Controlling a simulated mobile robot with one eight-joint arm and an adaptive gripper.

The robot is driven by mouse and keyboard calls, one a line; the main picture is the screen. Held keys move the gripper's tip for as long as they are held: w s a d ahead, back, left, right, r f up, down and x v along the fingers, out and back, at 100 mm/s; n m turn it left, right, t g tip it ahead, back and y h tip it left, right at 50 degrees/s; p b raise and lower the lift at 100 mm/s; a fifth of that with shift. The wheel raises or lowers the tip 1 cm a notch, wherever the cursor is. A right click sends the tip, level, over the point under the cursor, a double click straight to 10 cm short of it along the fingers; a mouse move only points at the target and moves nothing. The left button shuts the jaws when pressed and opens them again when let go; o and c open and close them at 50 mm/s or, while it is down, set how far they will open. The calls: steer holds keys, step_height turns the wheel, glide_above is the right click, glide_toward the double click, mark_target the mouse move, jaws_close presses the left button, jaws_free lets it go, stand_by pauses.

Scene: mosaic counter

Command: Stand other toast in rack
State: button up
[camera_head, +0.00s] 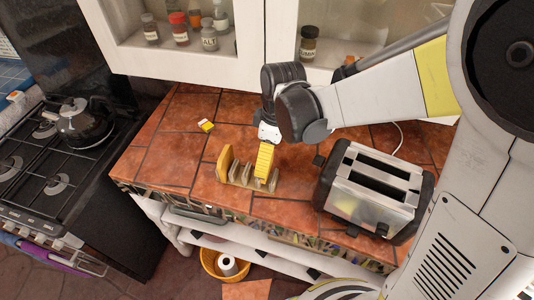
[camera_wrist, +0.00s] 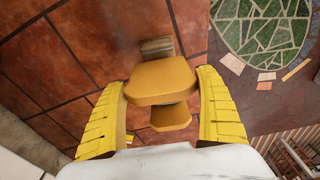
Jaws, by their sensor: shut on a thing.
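The toast rack (camera_head: 240,181) stands on the tiled counter, with a slice of toast (camera_head: 224,161) upright at its left end. My gripper (camera_head: 264,165) points down over the rack's right part. In the wrist view, the yellow fingers (camera_wrist: 161,84) are shut on the edges of a tan slice of toast (camera_wrist: 158,76). A smaller-looking slice (camera_wrist: 171,117) shows beyond it, and a part of the rack (camera_wrist: 157,46) shows past its top edge. In the head view the fingers hide most of the held slice. I cannot tell whether it rests in a slot.
A silver and black toaster (camera_head: 372,190) stands close to the right of the rack. A small yellow and white item (camera_head: 206,125) lies behind the rack. The stove with a kettle (camera_head: 80,123) is at the left. The counter left of the rack is clear.

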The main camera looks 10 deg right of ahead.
steer(key=shift+f+b, duration=1.45)
steer(key=shift+f, duration=0.35)
steer(key=shift+f, duration=0.1)
steer(key=o, duration=0.6)
steer(key=shift+c, duration=0.2)
steer(key=shift+o, duration=0.2)
step_height(320, 180, up, 12)
steer(key=d, duration=0.1)
steer(key=shift+s+d, duration=0.2)
steer(key=shift+s, duration=0.1)
steer(key=shift+s+f, duration=0.1)
